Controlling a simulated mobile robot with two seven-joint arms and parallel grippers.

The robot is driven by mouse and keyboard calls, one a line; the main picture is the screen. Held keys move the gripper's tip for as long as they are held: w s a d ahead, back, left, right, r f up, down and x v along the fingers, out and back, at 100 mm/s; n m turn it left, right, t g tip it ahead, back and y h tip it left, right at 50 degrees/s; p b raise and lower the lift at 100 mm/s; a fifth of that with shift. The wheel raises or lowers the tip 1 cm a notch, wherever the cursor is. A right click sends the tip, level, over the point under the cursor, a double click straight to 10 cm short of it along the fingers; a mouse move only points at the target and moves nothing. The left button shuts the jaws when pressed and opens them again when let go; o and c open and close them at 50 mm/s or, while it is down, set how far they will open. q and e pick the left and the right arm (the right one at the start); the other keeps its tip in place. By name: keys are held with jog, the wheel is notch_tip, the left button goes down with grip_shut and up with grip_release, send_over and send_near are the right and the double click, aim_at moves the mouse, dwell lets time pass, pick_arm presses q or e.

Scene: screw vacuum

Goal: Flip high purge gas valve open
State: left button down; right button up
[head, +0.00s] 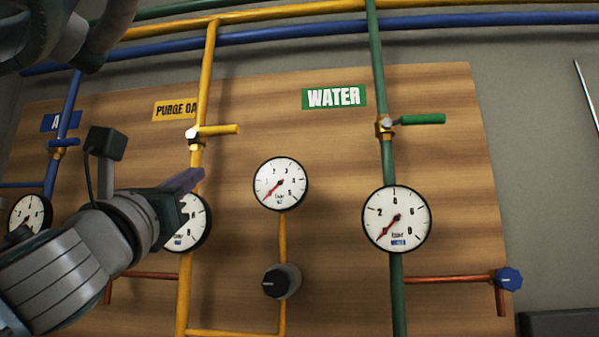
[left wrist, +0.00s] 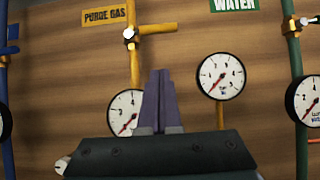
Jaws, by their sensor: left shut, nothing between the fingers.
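The purge gas valve has a yellow lever handle (head: 220,130) on the vertical yellow pipe (head: 207,80), below the "PURGE GAS" label (head: 173,109). The handle points right, across the pipe. It also shows in the left wrist view (left wrist: 157,29), above the fingertips. My left gripper (head: 193,179) is shut and empty, with purple fingers together. In the head view it is below the handle and apart from it, in front of the purge gas gauge (head: 193,231), which it partly hides. The fingers also show in the left wrist view (left wrist: 160,72). My right gripper is not in view.
A second gauge (head: 280,184) and a dark knob (head: 282,281) are right of the yellow pipe. The green water pipe (head: 376,75) has a green handle (head: 422,119) and gauge (head: 397,219). A blue air valve (head: 62,142) is at left. Yellow and blue pipes run along the top.

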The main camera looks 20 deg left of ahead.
aim_at(213, 132)
pick_arm(q)
jog(key=w+a+r+p, duration=0.1)
jog(key=w+r+p, duration=0.2)
jog(key=w+r, duration=0.2)
notch_tip(213, 132, up, 2)
jog(key=shift+w+a+r+p, duration=0.2)
jog(key=shift+w+p, duration=0.15)
jog(key=shift+p, duration=0.05)
